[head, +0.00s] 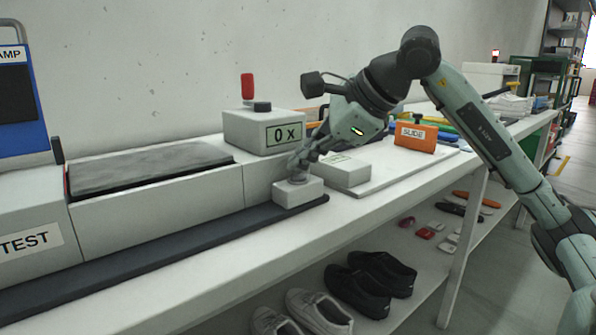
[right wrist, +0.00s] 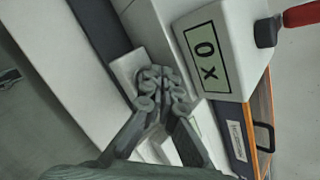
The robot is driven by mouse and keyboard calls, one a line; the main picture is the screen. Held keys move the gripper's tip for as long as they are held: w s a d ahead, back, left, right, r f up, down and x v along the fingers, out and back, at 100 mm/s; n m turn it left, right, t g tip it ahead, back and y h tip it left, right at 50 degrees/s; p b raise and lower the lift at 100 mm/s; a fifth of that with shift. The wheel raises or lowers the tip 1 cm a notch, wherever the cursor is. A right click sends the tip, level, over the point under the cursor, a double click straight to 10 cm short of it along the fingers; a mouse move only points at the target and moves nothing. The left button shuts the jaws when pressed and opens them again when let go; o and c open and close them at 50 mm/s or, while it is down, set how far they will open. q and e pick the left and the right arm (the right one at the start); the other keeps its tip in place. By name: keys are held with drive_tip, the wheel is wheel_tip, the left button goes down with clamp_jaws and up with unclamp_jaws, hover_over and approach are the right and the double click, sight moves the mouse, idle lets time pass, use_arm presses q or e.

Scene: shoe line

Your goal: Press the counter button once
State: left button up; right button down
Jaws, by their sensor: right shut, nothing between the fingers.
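The counter is a light grey box (head: 262,130) on the bench, with a display (head: 284,134) reading "0 x". A black round cap (head: 262,106) and a red-topped post stand at its top. A small white block (head: 298,194) sits in front of it on the dark strip. My right gripper (head: 297,172) points down at the top of this block, fingers shut and empty. Whether they touch it I cannot tell; the fingers hide most of its top. In the right wrist view the shut fingertips (right wrist: 160,82) cover part of the white block (right wrist: 127,70), beside the display (right wrist: 207,55).
Another low white box (head: 345,171) stands right of the block. An orange "SLIDE" box (head: 415,137) is farther right. A grey-topped conveyor (head: 145,168) lies left. Black shoes (head: 370,283) and white shoes are on the shelf below.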

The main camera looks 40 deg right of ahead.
sight(302, 177)
drive_tip(key=shift+r, duration=0.55)
drive_tip(key=shift+p, duration=0.3)
wheel_tip(302, 177, up, 5)
drive_tip(key=p, duration=0.4)
drive_tip(key=shift+p, duration=0.35)
